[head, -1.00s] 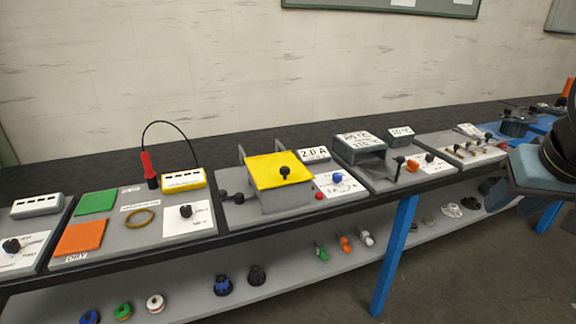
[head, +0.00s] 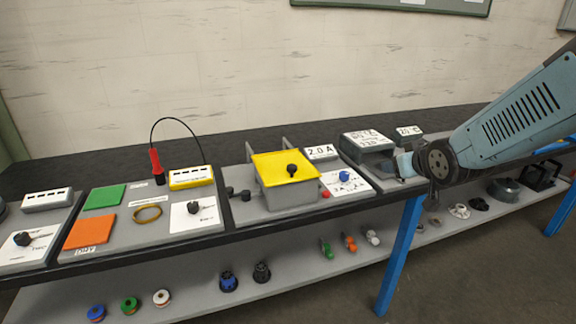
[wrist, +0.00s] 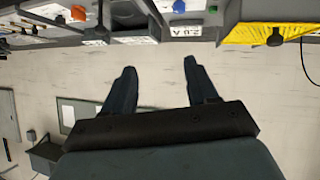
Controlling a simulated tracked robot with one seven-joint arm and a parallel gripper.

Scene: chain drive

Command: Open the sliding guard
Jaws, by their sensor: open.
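The sliding guard (head: 272,167) is a yellow plate with a black knob (head: 291,170) on top. It covers a grey box (head: 290,196) on the bench, and two grey rails stick out behind it. In the wrist view the guard's yellow edge (wrist: 272,33) shows at the upper right, upside down. My gripper (head: 405,163) is in the head view to the right of the guard, over the neighbouring station and apart from the guard. In the wrist view my gripper (wrist: 159,70) has its two fingers spread with nothing between them.
A small panel with a blue knob (head: 344,176) and a red button (head: 325,195) sits right of the box. A "2.0 A" display (head: 320,152) stands behind it. A red probe (head: 156,163) with a cable is to the left. The air above the guard is clear.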

